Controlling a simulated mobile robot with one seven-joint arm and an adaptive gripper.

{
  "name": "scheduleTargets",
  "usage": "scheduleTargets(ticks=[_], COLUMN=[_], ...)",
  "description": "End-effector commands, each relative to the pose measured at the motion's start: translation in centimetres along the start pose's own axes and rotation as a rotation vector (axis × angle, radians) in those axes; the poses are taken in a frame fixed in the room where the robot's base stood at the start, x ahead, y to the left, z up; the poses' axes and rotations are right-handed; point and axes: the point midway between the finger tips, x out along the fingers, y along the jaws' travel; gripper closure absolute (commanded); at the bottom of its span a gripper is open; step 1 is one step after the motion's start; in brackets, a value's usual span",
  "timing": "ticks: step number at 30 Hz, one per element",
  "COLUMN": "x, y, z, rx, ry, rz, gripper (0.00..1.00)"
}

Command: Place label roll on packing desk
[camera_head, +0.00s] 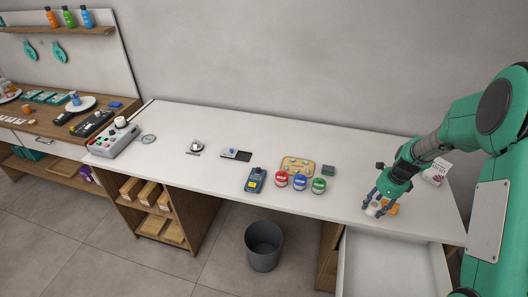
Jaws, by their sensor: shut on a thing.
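My gripper (377,206) is at the right end of the long white desk (215,175), low over its front edge. It is shut on a small whitish thing (373,209), which looks like the label roll; the fingers partly hide it. I cannot tell whether it touches the desk top. An orange thing (392,210) lies just right of the fingers.
An open white drawer (395,265) juts out below my gripper. Red, blue and green tins (300,183), a blue handheld device (256,180) and a tan board (298,166) stand mid-desk. A grey machine (114,138) is at the left end. A bin (263,247) is on the floor.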

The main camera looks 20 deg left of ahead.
Motion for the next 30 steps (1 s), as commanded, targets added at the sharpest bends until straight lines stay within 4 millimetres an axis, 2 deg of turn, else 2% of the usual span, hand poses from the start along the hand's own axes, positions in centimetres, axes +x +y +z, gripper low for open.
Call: scheduleTargets(ticks=[21, 26, 30], x=[0.4, 0.6, 0.9], y=[-0.2, -1.2, -3.0], z=[0.0, 0.3, 0.9], rx=[-0.001, -0.001, -0.002], ry=[0.0, 0.0, -0.001], rz=[-0.001, -0.001, -0.002], gripper=[0.83, 0.83, 0.83])
